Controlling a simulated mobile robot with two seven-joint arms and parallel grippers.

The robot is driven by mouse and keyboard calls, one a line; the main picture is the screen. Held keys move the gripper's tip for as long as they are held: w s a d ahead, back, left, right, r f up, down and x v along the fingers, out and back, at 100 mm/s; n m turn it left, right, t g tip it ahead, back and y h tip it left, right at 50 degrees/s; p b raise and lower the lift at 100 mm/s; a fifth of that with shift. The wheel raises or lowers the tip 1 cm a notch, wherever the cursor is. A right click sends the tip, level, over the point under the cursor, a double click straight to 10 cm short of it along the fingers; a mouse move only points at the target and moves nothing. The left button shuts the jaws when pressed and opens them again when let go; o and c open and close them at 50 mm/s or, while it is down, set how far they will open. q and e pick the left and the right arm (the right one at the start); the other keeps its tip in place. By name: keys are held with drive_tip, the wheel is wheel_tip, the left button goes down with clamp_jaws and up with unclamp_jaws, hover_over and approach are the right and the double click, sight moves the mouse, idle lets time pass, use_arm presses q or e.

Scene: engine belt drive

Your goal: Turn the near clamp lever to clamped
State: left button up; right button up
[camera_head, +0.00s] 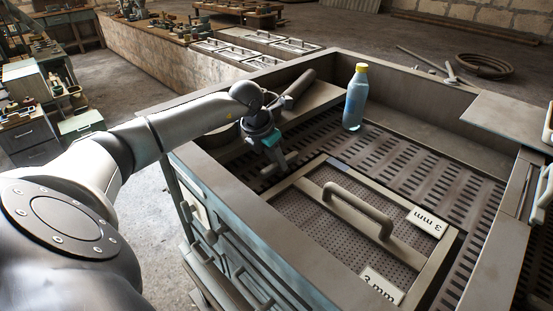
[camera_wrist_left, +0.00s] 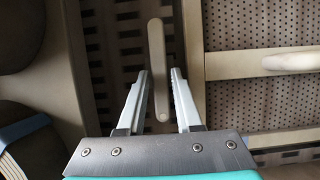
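The near clamp lever (camera_wrist_left: 157,60), a slim pale bar with rounded ends, lies along the left edge of the framed screen (camera_wrist_left: 197,60) in the left wrist view. My left gripper (camera_wrist_left: 160,75) is open, with one finger on each side of the lever's lower part in that view. Narrow gaps show beside the lever. I cannot tell whether the fingertips reach down to its level. In the head view the left gripper (camera_head: 277,158) points down at the screen's far left corner, and it largely hides the lever. My right gripper is not in view.
The perforated screen (camera_head: 300,212) has a raised arched handle (camera_head: 345,205) and "3 mm" labels. It sits in a deep metal box (camera_head: 225,185) with a slotted floor. A blue bottle with a yellow cap (camera_head: 356,98) stands behind it. The slotted floor between is clear.

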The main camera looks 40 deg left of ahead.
use_arm(q)
clamp_jaws()
drive_tip(key=shift+a+m, duration=0.1)
drive_tip(key=shift+m, duration=0.3)
drive_tip(key=m+h+b, duration=0.1)
drive_tip(key=m, duration=0.1)
drive_tip(key=shift+w+a+m, duration=0.1)
drive_tip(key=shift+a+m, duration=0.05)
drive_tip(key=shift+m, duration=0.25)
drive_tip(key=m, duration=0.2)
drive_tip(key=m+g+h+b, duration=0.1)
drive_tip(key=m, duration=0.1)
drive_tip(key=m+g+h+b, duration=0.1)
drive_tip(key=m, duration=0.1)
drive_tip(key=shift+w+a, duration=0.2)
drive_tip(key=shift+w, duration=0.05)
drive_tip(key=m+b, duration=0.1)
drive_tip(key=m, duration=0.1)
drive_tip(key=m+g+h+b, duration=0.1)
drive_tip(key=m, duration=0.1)
drive_tip(key=shift+w+a, duration=0.1)
drive_tip(key=shift+w, duration=0.1)
drive_tip(key=shift+w+m+g+b, duration=0.15)
drive_tip(key=shift+m+g+b, duration=0.85)
drive_tip(key=shift+m+b, duration=0.85)
drive_tip(key=shift+m, duration=0.35)
drive_tip(key=shift+a, duration=0.1)
